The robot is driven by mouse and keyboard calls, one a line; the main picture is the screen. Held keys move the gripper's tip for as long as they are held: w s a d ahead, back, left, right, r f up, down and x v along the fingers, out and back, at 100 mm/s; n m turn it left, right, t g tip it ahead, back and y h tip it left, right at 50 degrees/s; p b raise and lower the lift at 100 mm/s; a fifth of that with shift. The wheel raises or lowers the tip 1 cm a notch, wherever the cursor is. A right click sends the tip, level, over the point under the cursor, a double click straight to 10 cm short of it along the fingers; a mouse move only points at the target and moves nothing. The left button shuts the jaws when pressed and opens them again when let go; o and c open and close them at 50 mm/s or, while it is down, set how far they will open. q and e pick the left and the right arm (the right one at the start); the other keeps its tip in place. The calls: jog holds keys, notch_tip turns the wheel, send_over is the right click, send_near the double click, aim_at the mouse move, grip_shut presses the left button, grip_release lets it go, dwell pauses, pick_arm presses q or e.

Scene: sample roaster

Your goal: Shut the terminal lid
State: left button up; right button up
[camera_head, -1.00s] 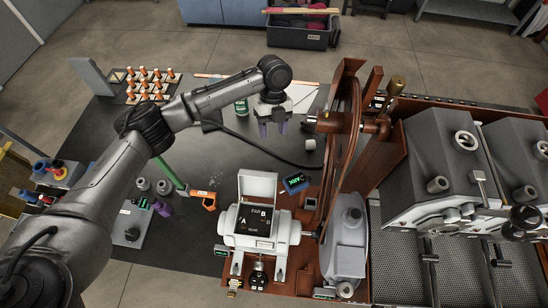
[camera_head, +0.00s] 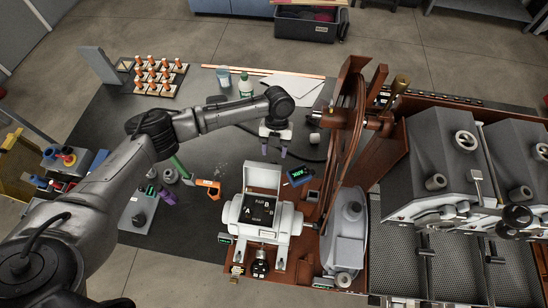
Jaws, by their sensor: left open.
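The terminal is a white box (camera_head: 261,229) with a black panel marked with letters, in the middle of the head view. Its white lid (camera_head: 262,177) stands raised at the panel's far edge, so the terminal is open. My left gripper (camera_head: 273,153) is open, pointing down, with purple-grey fingertips. It is beyond the raised lid and apart from it, with nothing between the fingers. My right gripper is not in view.
A dark device with a lit screen (camera_head: 299,176) lies just right of the lid. A large wooden wheel (camera_head: 350,130) rises to the right. An orange tool (camera_head: 208,187) and a small grey unit (camera_head: 139,212) lie to the left. A green-labelled bottle (camera_head: 245,85) stands behind my arm.

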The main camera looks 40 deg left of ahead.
aim_at(274, 162)
pick_arm(q)
jog(key=shift+p+x, duration=0.45)
jog(key=shift+x, duration=1.95)
jog(key=shift+c, duration=0.3)
grip_shut()
